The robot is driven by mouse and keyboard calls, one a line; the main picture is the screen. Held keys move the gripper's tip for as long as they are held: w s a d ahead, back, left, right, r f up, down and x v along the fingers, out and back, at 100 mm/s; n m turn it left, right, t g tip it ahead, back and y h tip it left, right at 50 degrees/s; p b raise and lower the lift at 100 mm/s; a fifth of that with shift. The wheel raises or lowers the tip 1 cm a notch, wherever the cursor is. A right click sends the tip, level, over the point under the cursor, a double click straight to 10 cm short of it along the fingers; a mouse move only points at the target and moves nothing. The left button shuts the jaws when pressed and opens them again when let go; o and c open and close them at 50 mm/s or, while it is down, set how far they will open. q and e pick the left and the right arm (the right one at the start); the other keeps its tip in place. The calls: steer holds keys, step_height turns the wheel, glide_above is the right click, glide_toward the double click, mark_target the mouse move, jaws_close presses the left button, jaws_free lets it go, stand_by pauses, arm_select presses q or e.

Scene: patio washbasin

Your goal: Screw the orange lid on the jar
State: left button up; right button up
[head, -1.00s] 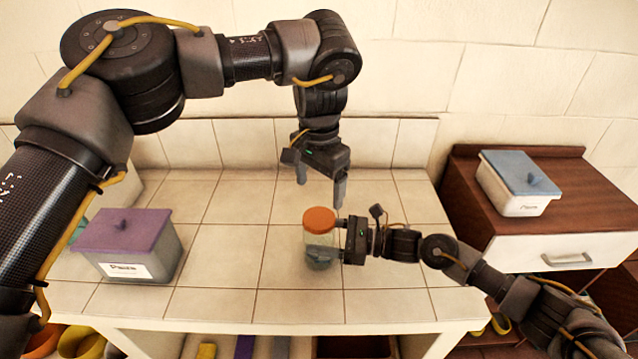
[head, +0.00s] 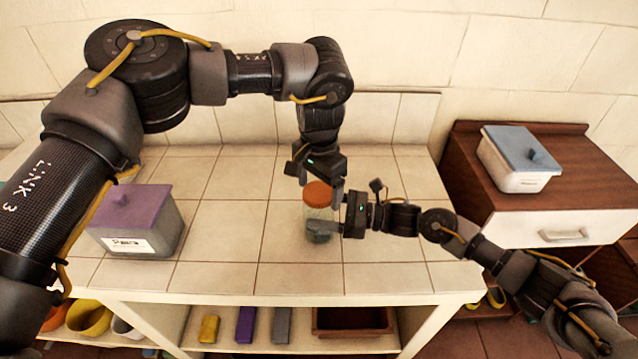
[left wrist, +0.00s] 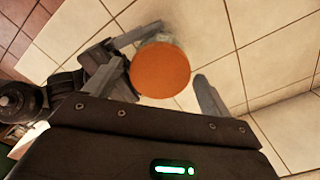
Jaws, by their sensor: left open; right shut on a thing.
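The clear jar (head: 318,214) stands upright on the tiled counter, with something dark grey in its bottom. The orange lid (head: 318,194) sits on top of the jar; whether it is threaded on I cannot tell. My right gripper (head: 337,216) is shut on the jar's right side. My left gripper (head: 321,186) is open and points down, its fingers on either side of the lid and apart from it. In the left wrist view the round lid (left wrist: 160,71) lies between the open fingers and hides most of the jar.
A grey box with a purple lid (head: 137,208) stands at the left of the counter (head: 225,225). A white box with a blue lid (head: 518,158) stands on the brown cabinet (head: 560,185) at the right. The counter between the purple-lidded box and the jar is clear.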

arm_select(q)
steer(key=c, duration=1)
steer(key=m, duration=1.2)
steer(key=shift+m, duration=0.3)
steer(key=m, duration=0.7)
steer(key=shift+m, duration=0.3)
steer(key=m, duration=0.4)
steer(key=shift+m, duration=0.3)
steer(key=m, duration=0.2)
steer(key=shift+m, duration=0.4)
steer(key=o, duration=1.1)
steer(key=shift+f, duration=0.1)
steer(key=shift+o, duration=0.2)
step_height(320, 180, up, 12)
